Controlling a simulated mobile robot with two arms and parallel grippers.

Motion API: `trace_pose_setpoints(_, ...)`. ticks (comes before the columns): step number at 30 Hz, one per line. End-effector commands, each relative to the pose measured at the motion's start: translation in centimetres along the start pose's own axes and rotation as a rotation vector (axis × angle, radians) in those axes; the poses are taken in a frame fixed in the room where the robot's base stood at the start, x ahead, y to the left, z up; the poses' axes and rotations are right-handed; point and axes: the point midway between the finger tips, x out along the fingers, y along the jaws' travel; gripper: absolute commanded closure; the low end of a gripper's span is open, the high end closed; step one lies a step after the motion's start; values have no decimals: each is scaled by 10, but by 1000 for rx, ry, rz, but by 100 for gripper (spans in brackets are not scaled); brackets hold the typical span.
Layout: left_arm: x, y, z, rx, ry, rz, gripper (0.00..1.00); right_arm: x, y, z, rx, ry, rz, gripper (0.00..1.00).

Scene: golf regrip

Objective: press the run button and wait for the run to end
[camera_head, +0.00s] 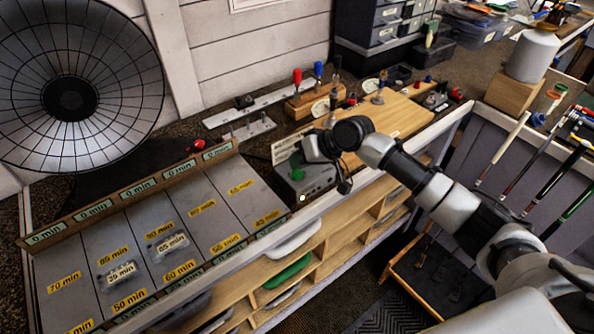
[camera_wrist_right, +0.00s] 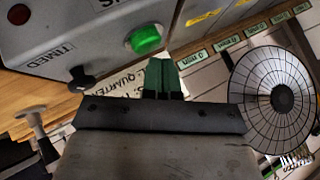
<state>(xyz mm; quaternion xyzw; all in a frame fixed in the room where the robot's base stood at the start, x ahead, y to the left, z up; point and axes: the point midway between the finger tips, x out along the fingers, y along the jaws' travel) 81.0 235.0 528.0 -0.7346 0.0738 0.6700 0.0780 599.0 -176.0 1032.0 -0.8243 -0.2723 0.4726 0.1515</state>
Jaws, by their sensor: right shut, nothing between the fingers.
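A grey control box (camera_head: 318,182) stands at the workbench's front edge, beside the time-marked board. In the right wrist view its grey face (camera_wrist_right: 62,38) carries a round green button (camera_wrist_right: 146,39), a dark red lamp (camera_wrist_right: 19,14), and a black knob (camera_wrist_right: 81,79) by the word "TIMED". My right gripper (camera_wrist_right: 161,72) is shut and empty, its green-tipped fingers close to the green button; I cannot tell whether they touch. In the head view my right gripper (camera_head: 300,165) is over the box, and its wrist hides part of it. My left gripper is not in view.
The board (camera_head: 235,185) with yellow minute labels lies left of the box. A round wire-guarded fan (camera_head: 150,75) stands behind it. Screwdrivers in a wooden block (camera_head: 308,103) stand behind the box. Golf shafts (camera_head: 505,150) lean at the right. Wooden shelves (camera_head: 325,240) are below the bench edge.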

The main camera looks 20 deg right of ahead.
Motion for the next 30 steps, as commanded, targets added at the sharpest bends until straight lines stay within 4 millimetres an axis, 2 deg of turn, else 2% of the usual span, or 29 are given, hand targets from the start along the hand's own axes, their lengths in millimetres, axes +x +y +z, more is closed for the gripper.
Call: trace_pose_setpoints(30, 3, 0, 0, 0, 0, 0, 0, 8, 5, 6, 1, -2, 0, 100)
